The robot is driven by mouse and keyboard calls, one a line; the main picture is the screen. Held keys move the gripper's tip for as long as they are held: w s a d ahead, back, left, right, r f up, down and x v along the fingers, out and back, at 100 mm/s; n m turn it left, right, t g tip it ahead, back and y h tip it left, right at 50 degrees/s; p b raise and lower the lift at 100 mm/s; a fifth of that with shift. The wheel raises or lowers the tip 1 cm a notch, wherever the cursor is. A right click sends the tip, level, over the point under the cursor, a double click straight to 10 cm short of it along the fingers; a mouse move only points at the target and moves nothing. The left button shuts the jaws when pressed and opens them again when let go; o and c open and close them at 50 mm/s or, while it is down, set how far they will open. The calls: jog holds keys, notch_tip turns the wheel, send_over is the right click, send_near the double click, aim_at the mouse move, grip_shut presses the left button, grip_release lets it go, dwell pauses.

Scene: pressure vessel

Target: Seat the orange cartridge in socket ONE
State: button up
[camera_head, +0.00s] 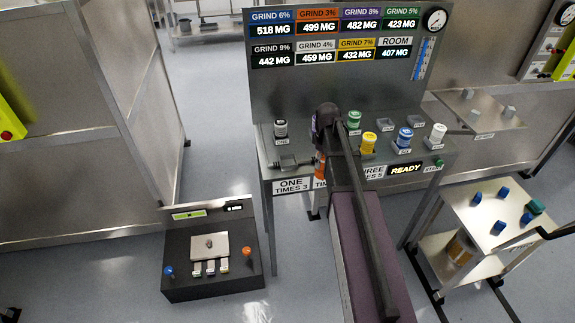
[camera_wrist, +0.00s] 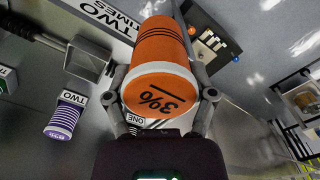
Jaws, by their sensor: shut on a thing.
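The orange cartridge (camera_wrist: 163,50), with a white band and "3%" on its end, fills the middle of the wrist view. My gripper (camera_wrist: 160,96) is shut on it, one finger on each side. In the head view the cartridge (camera_head: 320,167) shows as an orange sliver beside my arm, above the bench front. The sign "ONE TIMES 3" (camera_head: 292,185) is on the bench front, to the left of my arm. A metal fitting with a rod (camera_head: 290,161) lies on the bench above that sign. Whether the cartridge touches any socket is not clear.
A purple one (camera_wrist: 63,119) labelled TWO shows in the wrist view. A cart (camera_head: 470,215) stands right; a dark box (camera_head: 210,260) is on the floor.

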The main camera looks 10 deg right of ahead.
jog(key=shift+a, duration=0.1)
dwell(0.6)
jog(key=w+a+f+b, duration=0.1)
jog(key=w+a, duration=0.7)
jog(key=w, duration=0.2)
jog(key=shift+w, duration=0.3)
jog(key=shift+w+f, duration=0.1)
jog(key=shift+w+a+f+b, duration=0.8)
jog(key=shift+w+f+b, duration=0.2)
jog(key=shift+f+b, duration=0.9)
jog(key=shift+b, duration=0.05)
jog(key=shift+f, duration=0.2)
